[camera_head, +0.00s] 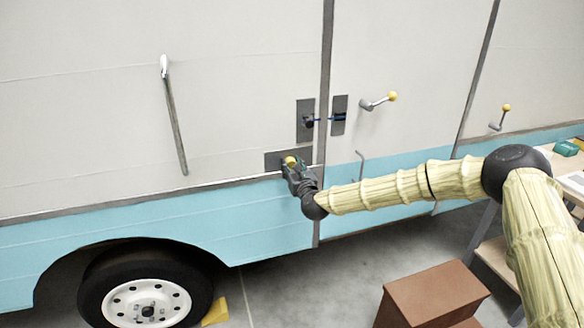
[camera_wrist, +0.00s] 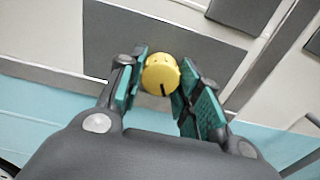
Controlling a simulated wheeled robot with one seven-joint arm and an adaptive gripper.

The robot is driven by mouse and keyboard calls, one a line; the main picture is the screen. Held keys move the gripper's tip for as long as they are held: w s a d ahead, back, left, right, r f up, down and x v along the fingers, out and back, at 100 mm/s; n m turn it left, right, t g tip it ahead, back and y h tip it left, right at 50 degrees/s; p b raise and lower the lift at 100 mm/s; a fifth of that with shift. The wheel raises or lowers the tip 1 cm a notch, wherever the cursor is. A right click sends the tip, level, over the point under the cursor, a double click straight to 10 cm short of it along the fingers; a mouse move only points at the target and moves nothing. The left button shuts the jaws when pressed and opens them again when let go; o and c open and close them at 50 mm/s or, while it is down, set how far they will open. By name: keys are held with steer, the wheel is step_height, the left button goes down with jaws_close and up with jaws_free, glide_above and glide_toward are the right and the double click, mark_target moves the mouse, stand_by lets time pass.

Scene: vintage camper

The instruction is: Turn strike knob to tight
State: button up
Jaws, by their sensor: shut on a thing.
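The strike knob is a round yellow knob (camera_wrist: 161,75) with a black mark on its face. In the wrist view the black mark points down, toward my gripper's palm. The knob (camera_head: 290,161) sits on a dark grey plate (camera_head: 273,162) low on the camper's side, left of the door seam. My gripper (camera_wrist: 160,88) is shut on the knob, with one teal-padded finger on each side. In the head view my gripper (camera_head: 293,168) covers part of the plate and knob. Any marks on the plate are too small to read.
A dark latch plate with a black knob (camera_head: 308,121) is just above. A wheel (camera_head: 147,303) and a brown step box (camera_head: 433,296) stand below. A table (camera_head: 560,178) is at the right.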

steer(key=shift+f+n+b, duration=0.1)
steer(key=shift+n+b, duration=0.2)
steer(key=shift+b, duration=0.2)
steer(key=shift+n+b, duration=7)
steer(key=shift+n, duration=7.7)
steer(key=o, duration=1)
steer(key=shift+o, duration=0.2)
steer(key=shift+r, duration=0.2)
